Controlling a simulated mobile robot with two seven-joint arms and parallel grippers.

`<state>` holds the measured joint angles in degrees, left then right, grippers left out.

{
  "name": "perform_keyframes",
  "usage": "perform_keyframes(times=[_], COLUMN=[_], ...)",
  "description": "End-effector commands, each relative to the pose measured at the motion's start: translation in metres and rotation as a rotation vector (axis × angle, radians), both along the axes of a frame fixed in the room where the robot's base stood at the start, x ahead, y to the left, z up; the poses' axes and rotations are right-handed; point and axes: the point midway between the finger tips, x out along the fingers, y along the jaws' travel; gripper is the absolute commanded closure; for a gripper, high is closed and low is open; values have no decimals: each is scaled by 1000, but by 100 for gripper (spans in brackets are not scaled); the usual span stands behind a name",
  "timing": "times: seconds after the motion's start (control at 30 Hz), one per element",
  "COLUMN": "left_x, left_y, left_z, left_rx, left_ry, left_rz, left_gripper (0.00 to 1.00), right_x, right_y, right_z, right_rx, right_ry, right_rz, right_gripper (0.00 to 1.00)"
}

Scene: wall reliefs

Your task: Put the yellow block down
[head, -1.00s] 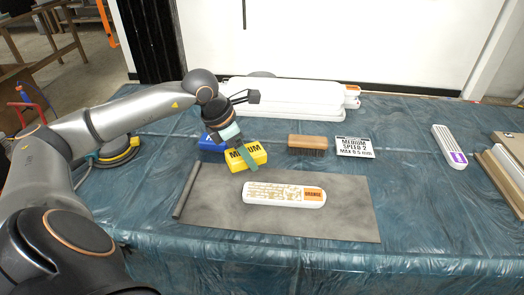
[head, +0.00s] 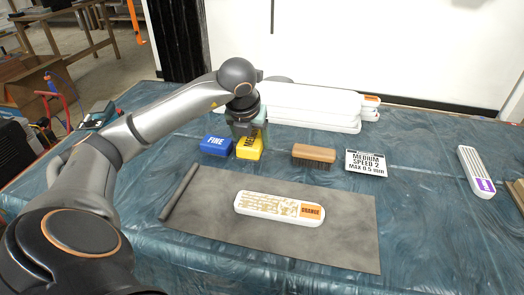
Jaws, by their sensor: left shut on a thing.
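The yellow block (head: 249,148), with dark lettering, is just right of a blue block (head: 216,145) marked FINE, behind the grey mat. My left gripper (head: 247,130) is above the yellow block and shut on its far end, and hides part of it. The yellow block looks at or close to the covered table surface; I cannot tell whether it touches. My right gripper does not show.
A white relief piece with an orange label (head: 279,208) lies on the grey mat (head: 345,245). White panels (head: 310,105) are stacked behind. A purple-labelled piece (head: 476,171) lies far right.

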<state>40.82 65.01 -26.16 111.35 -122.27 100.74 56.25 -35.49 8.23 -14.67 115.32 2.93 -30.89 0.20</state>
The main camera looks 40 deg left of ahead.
Motion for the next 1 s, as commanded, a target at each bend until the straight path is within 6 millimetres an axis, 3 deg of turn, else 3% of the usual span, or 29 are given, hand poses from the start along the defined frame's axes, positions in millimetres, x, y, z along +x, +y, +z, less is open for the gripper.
perform_keyframes(times=[0.27, 0.5, 0.77, 1.0], left_x=[50, 78, 88, 89], left_y=[28, 44, 50, 51], left_z=[-26, -68, -81, -113], left_rx=[-3, -1, -1, 0], left_ry=[0, 1, 0, 2], left_rz=[1, -1, -4, -4], left_gripper=[75, 75, 75, 75], right_x=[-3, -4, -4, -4], right_y=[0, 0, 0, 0], right_z=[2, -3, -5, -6], right_rx=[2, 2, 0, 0], right_ry=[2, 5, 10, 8], right_rz=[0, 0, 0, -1], right_gripper=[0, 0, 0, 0])
